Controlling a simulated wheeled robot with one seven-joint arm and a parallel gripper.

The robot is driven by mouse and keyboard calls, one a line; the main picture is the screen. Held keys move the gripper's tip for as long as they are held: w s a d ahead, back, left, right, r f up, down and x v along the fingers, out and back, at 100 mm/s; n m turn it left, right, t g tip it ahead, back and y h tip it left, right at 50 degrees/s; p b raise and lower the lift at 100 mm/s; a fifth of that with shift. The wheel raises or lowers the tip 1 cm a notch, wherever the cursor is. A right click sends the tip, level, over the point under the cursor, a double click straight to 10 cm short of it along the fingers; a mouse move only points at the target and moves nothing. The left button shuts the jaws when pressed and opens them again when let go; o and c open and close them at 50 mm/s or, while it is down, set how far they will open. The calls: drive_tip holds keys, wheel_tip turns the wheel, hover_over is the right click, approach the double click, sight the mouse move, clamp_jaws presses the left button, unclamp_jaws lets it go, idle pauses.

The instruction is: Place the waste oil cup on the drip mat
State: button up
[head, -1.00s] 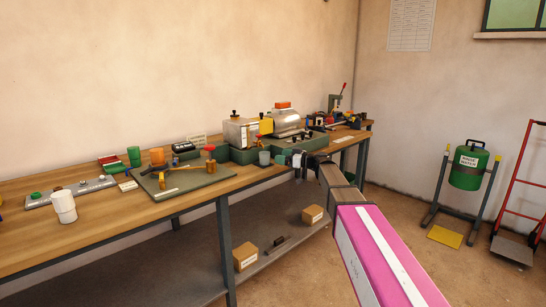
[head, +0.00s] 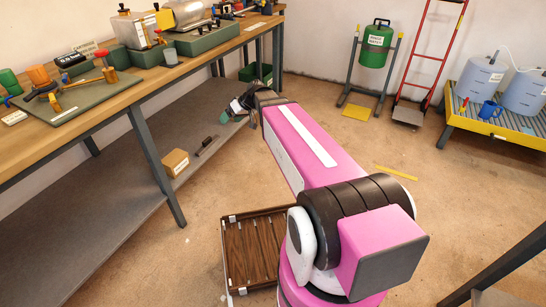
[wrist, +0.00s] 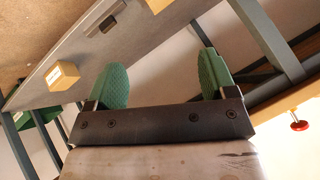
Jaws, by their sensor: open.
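My gripper (head: 228,115) is low in front of the workbench, beside its lower shelf. In the wrist view its two green fingers (wrist: 160,80) are spread apart with nothing between them. A blue mug (head: 489,110) stands on the yellow grated pallet at the right. I cannot tell which is the waste oil cup. A flat green mat (head: 95,97) with tools lies on the bench; whether it is the drip mat is unclear.
The bench's lower shelf (head: 100,195) holds a cardboard box (head: 175,162). A green canister (head: 376,45) on a stand, a red hand truck (head: 432,50) and the yellow pallet (head: 500,125) line the far side. A brown slatted crate (head: 250,250) is on the floor. Floor between is open.

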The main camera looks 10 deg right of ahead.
drive_tip(key=s+d+f+m+g+h, duration=0.1)
drive_tip(key=s+d+f+m+h, duration=0.2)
drive_tip(key=s+d, duration=0.4)
drive_tip(key=s+d+f+m+g+h, duration=0.1)
drive_tip(key=s+d+f+m+h, duration=0.2)
drive_tip(key=s+d+f+h, duration=0.2)
drive_tip(key=s+d+f, duration=0.2)
drive_tip(key=s, duration=0.2)
drive_tip(key=shift+s+d+f+m+g, duration=0.15)
drive_tip(key=shift+s+f+m+g, duration=0.05)
drive_tip(key=shift+m+g, duration=0.1)
idle(0.9)
